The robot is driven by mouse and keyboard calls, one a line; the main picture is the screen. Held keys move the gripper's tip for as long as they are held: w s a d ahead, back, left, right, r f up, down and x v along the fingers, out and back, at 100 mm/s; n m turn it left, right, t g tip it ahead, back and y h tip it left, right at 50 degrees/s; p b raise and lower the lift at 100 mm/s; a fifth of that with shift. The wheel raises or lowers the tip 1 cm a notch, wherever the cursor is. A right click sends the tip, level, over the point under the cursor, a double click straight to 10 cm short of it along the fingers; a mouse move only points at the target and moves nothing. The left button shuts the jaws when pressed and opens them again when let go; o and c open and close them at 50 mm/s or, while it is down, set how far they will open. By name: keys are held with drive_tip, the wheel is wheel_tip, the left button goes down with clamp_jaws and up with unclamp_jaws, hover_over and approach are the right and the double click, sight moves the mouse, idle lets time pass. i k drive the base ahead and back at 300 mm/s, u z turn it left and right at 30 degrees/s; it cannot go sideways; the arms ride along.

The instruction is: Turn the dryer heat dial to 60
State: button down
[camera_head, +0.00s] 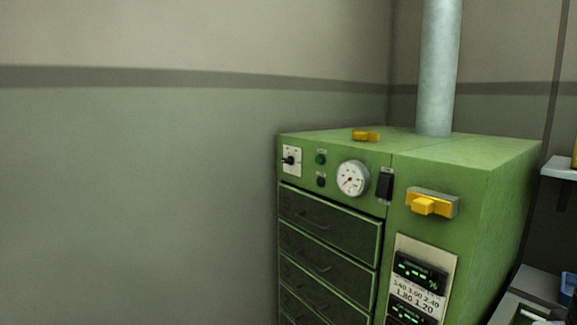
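The dryer is a green metal cabinet (520,190) in the right half of the head view. A small white plate with a black dial knob (290,160) sits at the top left of its front; its markings are too small to read. I cannot tell for sure that this is the heat dial. A round white gauge (352,178) with a red needle is to its right; its numbers are not legible. My gripper is not in view.
Dark drawers (327,221) fill the front below. A black switch (385,185), a yellow handle (424,205) and green-lit displays (420,271) are on the right. A grey pipe (438,70) rises from the top. The left side shows only bare wall (135,200).

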sight(290, 160)
drive_tip(key=z, duration=0.05)
drive_tip(key=k, duration=1.15)
drive_tip(key=u, duration=0.9)
drive_tip(key=i, duration=1.7)
drive_tip(key=z, duration=0.6)
